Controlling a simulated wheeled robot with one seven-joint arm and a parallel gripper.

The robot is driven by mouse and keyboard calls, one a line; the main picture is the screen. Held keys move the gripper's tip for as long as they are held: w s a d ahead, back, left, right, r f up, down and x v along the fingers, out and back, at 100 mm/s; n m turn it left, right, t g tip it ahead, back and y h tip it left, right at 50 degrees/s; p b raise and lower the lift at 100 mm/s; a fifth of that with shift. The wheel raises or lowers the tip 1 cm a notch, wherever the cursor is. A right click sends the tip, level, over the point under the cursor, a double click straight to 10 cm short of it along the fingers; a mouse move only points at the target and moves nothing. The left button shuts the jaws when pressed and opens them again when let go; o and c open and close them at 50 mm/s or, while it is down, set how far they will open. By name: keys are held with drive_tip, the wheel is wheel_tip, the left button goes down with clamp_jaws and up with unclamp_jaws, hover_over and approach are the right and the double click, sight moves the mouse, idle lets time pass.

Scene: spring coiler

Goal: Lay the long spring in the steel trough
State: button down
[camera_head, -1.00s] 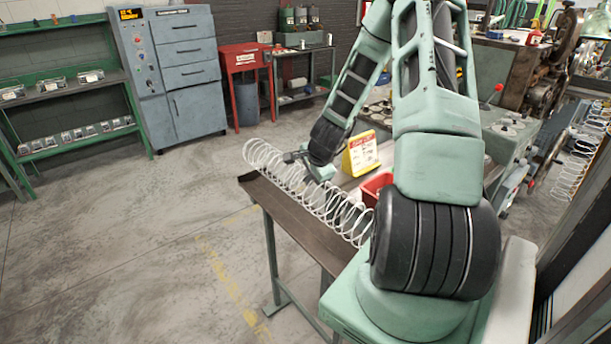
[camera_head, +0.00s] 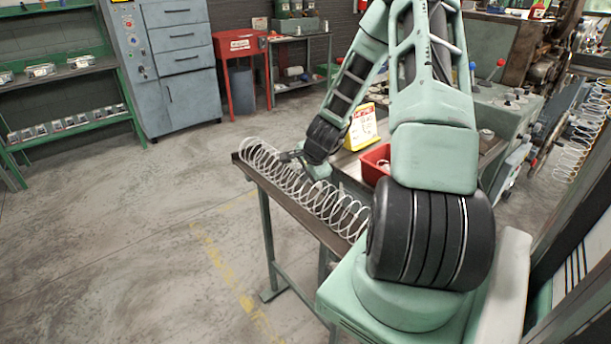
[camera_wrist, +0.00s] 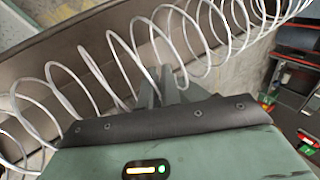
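The long spring (camera_head: 318,193) is a pale wire coil. In the head view it lies lengthwise along the steel trough (camera_head: 285,204), low at its channel; I cannot tell whether it rests on the bottom all along. My gripper (camera_head: 289,156) reaches the spring from the right, at its far half. In the wrist view, the two fingers (camera_wrist: 160,87) are close together on a coil of the spring (camera_wrist: 117,62), with the brown trough wall (camera_wrist: 60,48) behind. The near end of the spring is partly hidden by my arm.
A yellow and white sign (camera_head: 362,127) and a red bin (camera_head: 374,160) stand right of the trough, close to my forearm. Another coil (camera_head: 583,130) hangs at the far right. The floor (camera_head: 130,250) left of the trough is clear.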

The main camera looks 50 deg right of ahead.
drive_tip(key=c, duration=1.5)
unclamp_jaws()
drive_tip(key=shift+c, duration=0.2)
drive_tip(key=v, duration=1.7)
drive_tip(key=shift+s, duration=0.15)
drive_tip(key=shift+r, duration=0.1)
drive_tip(key=w+a+r+n+g+y, duration=0.1)
drive_tip(key=w+a+n+g+y, duration=0.2)
drive_tip(key=a+n, duration=1.7)
drive_tip(key=s+a+n+g, duration=0.1)
drive_tip(key=s+a+n, duration=0.3)
drive_tip(key=s+a, duration=0.4)
drive_tip(key=s+a+r+n, duration=0.1)
drive_tip(key=s+a+n, duration=0.4)
drive_tip(key=a, duration=0.9)
drive_tip(key=s, duration=0.3)
drive_tip(key=shift+s+a+r+n+g+h, duration=0.15)
drive_tip(key=shift+a+r+n+g+h, duration=0.15)
drive_tip(key=shift+g, duration=0.1)
